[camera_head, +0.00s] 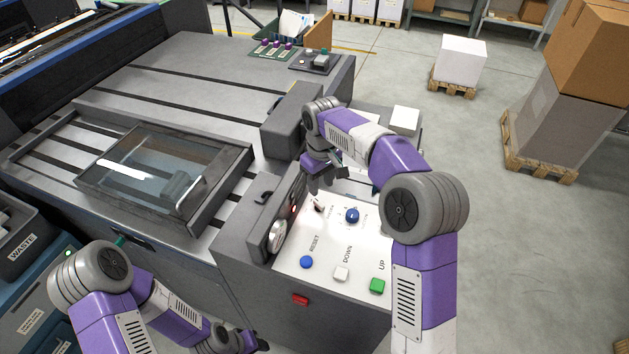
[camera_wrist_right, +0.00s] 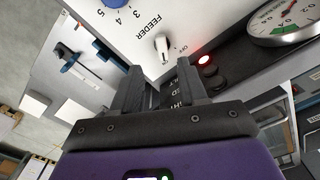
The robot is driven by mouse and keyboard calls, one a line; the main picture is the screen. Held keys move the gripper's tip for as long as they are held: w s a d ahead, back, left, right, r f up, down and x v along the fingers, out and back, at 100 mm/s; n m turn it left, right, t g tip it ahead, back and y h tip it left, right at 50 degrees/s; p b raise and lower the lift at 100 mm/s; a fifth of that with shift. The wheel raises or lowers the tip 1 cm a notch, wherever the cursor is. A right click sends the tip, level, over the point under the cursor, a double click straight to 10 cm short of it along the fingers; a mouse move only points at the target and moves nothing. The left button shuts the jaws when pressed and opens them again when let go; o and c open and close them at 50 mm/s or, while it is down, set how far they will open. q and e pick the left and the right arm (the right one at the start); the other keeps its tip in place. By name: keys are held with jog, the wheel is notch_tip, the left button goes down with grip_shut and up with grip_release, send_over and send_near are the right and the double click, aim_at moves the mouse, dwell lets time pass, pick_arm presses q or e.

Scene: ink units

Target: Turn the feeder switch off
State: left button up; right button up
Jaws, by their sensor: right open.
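The feeder switch (camera_wrist_right: 163,47) is a small pale lever on the white control panel (camera_head: 325,250), beside the word FEEDER. An OFF mark lies to its right in the right wrist view. In the head view the switch (camera_head: 318,207) is small, just below my right gripper (camera_head: 322,186). In the right wrist view my right gripper (camera_wrist_right: 158,82) is open and empty. Its fingertips are near the switch, which shows beyond the gap between them; contact is not visible. My left gripper (camera_head: 243,343) is low at the bottom edge, partly cut off, its jaws unclear.
A blue knob (camera_head: 352,215) is right of the switch. Blue, white and green buttons line the panel's front. A round gauge (camera_head: 277,236) and a lit red lamp (camera_wrist_right: 204,59) are on the dark raised side. A glass-lidded frame (camera_head: 160,170) lies left.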

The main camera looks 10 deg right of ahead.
aim_at(321, 204)
jog(key=shift+s+f, duration=0.25)
jog(key=shift+f, duration=0.2)
jog(key=f, duration=0.1)
jog(key=f+b, duration=0.1)
jog(key=f, duration=0.1)
jog(key=f+b, duration=0.1)
jog(key=f, duration=0.1)
jog(key=shift+s, duration=0.25)
jog(key=shift+f, duration=0.6)
grip_shut()
